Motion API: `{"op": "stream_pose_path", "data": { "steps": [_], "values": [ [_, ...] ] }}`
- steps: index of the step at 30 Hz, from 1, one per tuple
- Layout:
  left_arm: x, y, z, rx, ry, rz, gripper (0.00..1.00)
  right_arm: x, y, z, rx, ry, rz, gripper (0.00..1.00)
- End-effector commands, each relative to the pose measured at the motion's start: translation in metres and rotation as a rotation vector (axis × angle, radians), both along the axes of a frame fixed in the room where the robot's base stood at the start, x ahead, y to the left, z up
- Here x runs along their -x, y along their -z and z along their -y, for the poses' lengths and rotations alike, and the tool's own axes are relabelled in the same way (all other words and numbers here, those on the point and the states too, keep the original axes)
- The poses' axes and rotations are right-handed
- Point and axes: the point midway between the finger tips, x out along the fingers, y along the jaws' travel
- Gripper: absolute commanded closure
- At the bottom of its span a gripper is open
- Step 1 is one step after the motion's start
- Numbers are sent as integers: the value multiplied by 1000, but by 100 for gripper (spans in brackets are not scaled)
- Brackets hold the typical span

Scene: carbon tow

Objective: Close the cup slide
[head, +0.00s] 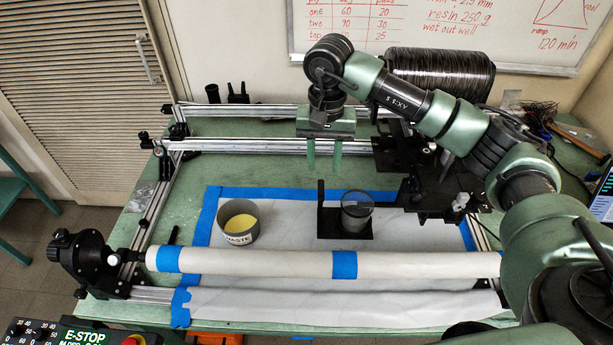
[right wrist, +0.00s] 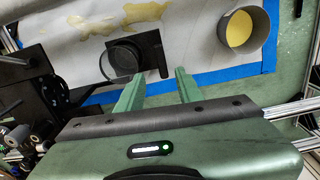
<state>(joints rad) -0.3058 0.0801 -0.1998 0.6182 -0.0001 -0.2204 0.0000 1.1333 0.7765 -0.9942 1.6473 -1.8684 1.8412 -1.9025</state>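A grey see-through cup (head: 357,212) stands upright on a black slide (head: 328,226) with a flat base and an upright plate on its left. In the right wrist view the cup (right wrist: 124,60) and the black slide (right wrist: 151,50) lie just beyond the fingertips. My right gripper (head: 324,168) is open and empty, fingers pointing down, behind and left of the cup in the head view. Its two green fingers also show apart in the right wrist view (right wrist: 160,77). No contact with the slide is visible. My left gripper is not in view.
A waste cup (head: 238,236) with yellow contents stands left of the slide. A white roller (head: 290,263) with blue tape spans the front. Metal rails (head: 245,147) run behind. A black carriage (head: 440,198) is to the right, and a black spool (head: 440,75) behind.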

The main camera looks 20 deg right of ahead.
Motion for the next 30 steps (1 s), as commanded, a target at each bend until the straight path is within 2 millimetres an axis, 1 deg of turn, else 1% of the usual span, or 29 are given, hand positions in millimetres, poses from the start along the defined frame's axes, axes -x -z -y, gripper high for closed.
{"op": "stream_pose_path", "data": {
  "steps": [2,5,12,18,23,29,30],
  "values": [
    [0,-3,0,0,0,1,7,1,1,0,1,-40,-2,64],
    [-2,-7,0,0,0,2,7,1,9,0,0,-53,-4,64],
    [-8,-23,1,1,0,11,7,2,46,0,-1,-51,-5,64],
    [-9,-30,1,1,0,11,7,1,71,0,0,-49,-4,64],
    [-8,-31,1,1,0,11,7,0,78,0,0,-49,-1,64],
    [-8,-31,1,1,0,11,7,0,78,0,0,-49,0,64],
    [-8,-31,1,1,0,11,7,0,78,0,0,-49,0,75]
  ]
}}
